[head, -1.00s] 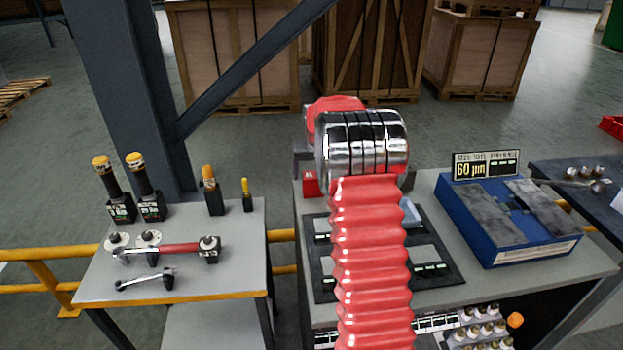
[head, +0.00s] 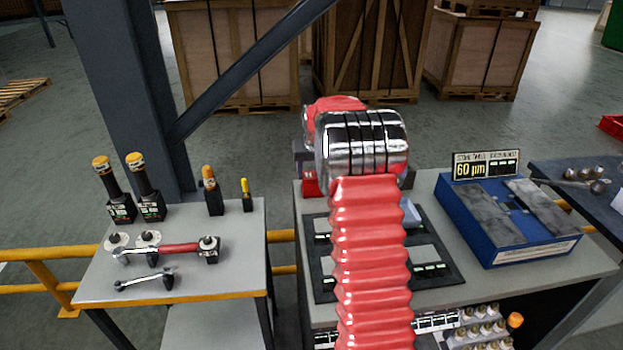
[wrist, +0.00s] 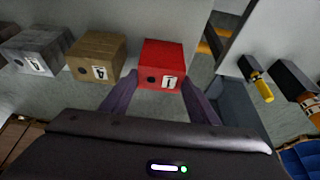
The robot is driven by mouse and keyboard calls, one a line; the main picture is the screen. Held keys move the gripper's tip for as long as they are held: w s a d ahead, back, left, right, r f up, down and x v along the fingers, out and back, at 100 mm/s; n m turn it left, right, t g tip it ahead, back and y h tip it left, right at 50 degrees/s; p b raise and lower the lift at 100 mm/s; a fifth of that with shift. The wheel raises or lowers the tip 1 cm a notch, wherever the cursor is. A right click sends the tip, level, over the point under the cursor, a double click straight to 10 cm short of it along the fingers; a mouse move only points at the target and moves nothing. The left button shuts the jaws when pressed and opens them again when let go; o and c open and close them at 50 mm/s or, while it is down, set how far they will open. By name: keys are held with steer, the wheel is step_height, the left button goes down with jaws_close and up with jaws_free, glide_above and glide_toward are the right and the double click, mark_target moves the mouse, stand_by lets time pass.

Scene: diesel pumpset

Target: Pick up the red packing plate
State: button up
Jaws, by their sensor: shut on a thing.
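The red packing plate (wrist: 162,66) is a red block with a white label and a dark round hole on its near face. In the wrist view it sits between the two dark fingers of my gripper (wrist: 160,93), which is shut on it. In the head view a small part of the red plate (head: 310,187) shows left of my arm, at the far left edge of the grey bench (head: 592,262). My arm hides most of the gripper there. I cannot tell whether the plate touches the surface below it.
A tan block (wrist: 97,55) and a grey block (wrist: 38,48) stand in a row left of the red plate. A blue case (head: 510,222) with a 60 µm sign (head: 486,165) is on the bench's right. The left table (head: 95,285) holds tools. A steel column (head: 125,90) stands behind.

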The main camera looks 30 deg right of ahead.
mark_target(313, 176)
steer(key=c, duration=0.6)
steer(key=shift+r, duration=0.2)
step_height(313, 176, up, 10)
steer(key=shift+f, duration=0.15)
stand_by(0.7)
